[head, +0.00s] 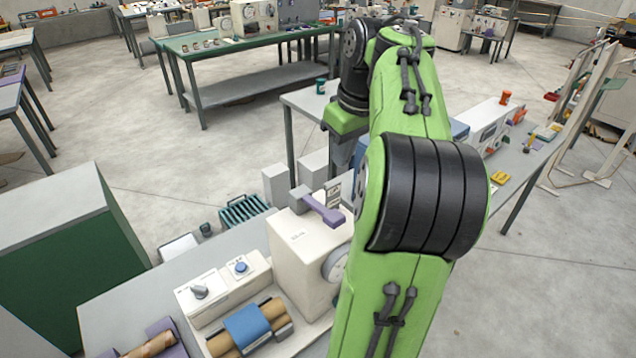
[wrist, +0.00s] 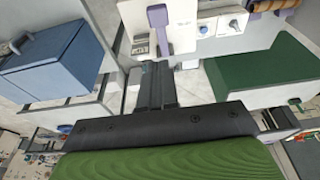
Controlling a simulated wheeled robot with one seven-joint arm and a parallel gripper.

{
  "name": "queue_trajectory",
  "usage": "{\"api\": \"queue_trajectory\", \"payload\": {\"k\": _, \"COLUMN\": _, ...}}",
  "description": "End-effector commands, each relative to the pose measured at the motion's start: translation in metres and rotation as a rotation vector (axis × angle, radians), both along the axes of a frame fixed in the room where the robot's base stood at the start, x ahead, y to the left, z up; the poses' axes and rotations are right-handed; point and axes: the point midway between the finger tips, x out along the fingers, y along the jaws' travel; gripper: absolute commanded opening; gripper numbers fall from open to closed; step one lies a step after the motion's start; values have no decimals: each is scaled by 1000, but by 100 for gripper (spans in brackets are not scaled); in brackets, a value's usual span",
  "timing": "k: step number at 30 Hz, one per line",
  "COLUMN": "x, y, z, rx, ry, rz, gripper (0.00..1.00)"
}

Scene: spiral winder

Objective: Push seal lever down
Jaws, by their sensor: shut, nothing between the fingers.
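The lever, taken to be the seal lever, is a purple bar (head: 322,209) on a grey pivot block on top of a cream machine box (head: 300,255). In the head view it slants away from the block toward the right, with a wider end. The head view hides my gripper.
A panel with a grey knob (head: 200,291) and a blue button (head: 240,267) stands left of the box. Below it a blue clamp (head: 247,328) lies over brown rolls. A dark green cabinet (head: 75,250) stands at left.

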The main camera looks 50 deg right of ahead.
Motion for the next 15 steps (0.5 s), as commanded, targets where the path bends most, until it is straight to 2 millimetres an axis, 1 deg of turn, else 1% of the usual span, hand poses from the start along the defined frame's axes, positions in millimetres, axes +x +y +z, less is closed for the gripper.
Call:
{"api": "queue_trajectory", "payload": {"k": 7, "x": 0, "y": 0, "z": -3, "rx": 0, "ry": 0, "rz": 0, "gripper": 0}}
{"api": "queue_trajectory", "payload": {"k": 9, "x": 1, "y": 1, "z": -7, "rx": 0, "ry": 1, "rz": 0, "gripper": 0}}
{"api": "queue_trajectory", "payload": {"k": 11, "x": 2, "y": 1, "z": -14, "rx": 1, "ry": 2, "rz": 0, "gripper": 0}}
{"api": "queue_trajectory", "payload": {"k": 15, "x": 9, "y": 0, "z": -43, "rx": 3, "ry": 1, "rz": 2, "gripper": 0}}
